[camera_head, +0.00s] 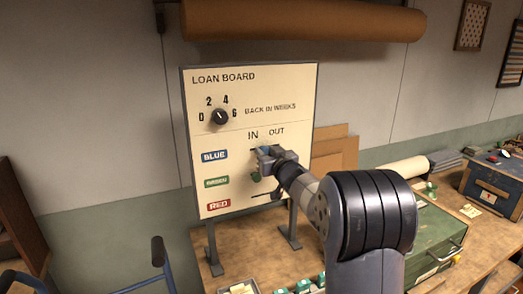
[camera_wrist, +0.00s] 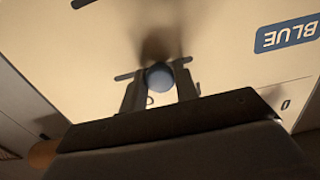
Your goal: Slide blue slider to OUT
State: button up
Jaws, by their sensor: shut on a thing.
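The loan board (camera_head: 228,92) stands upright on the bench, with IN and OUT printed above its slider rows. My gripper (camera_head: 268,157) is at the blue row, below and between those words. In the wrist view my gripper (camera_wrist: 160,84) is shut on the round blue slider knob (camera_wrist: 159,77), one finger on each side. Parts of its dark slot show on both sides of the fingers, so the knob sits partway along it. The blue label (camera_head: 214,155) is left of the row; it also shows inverted in the wrist view (camera_wrist: 287,35).
A green knob (camera_head: 256,177) sits just below my gripper, above the red row (camera_head: 219,204). A black dial (camera_head: 220,117) is higher on the board. A green drawer box (camera_head: 430,238) stands right of the board on the bench.

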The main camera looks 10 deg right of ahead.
jog(key=shift+w+d+r+p, duration=0.1)
jog(key=shift+w+d+p, duration=0.15)
jog(key=shift+d+p, duration=0.8)
jog(key=shift+w+d+p, duration=0.25)
jog(key=shift+d+p, duration=0.35)
jog(key=shift+d, duration=0.85)
jog(key=o, duration=0.9)
jog(key=shift+a, duration=0.1)
jog(key=s, duration=0.3)
jog(key=s+d, duration=0.1)
jog(key=s, duration=0.2)
jog(key=s+b, duration=0.1)
jog(key=s, duration=0.2)
jog(key=shift+d, duration=0.4)
jog(key=shift+w, duration=0.1)
jog(key=shift+w+a+p, duration=0.1)
jog(key=shift+w+a, duration=0.2)
jog(key=shift+w, duration=1.1)
jog(key=shift+w+a+p, duration=0.15)
jog(key=shift+w+a, duration=0.1)
jog(key=shift+w, duration=1.15)
jog(key=shift+w+a+p, duration=0.1)
jog(key=shift+w+a, duration=0.2)
jog(key=shift+w, duration=1.1)
jog(key=shift+s, duration=0.1)
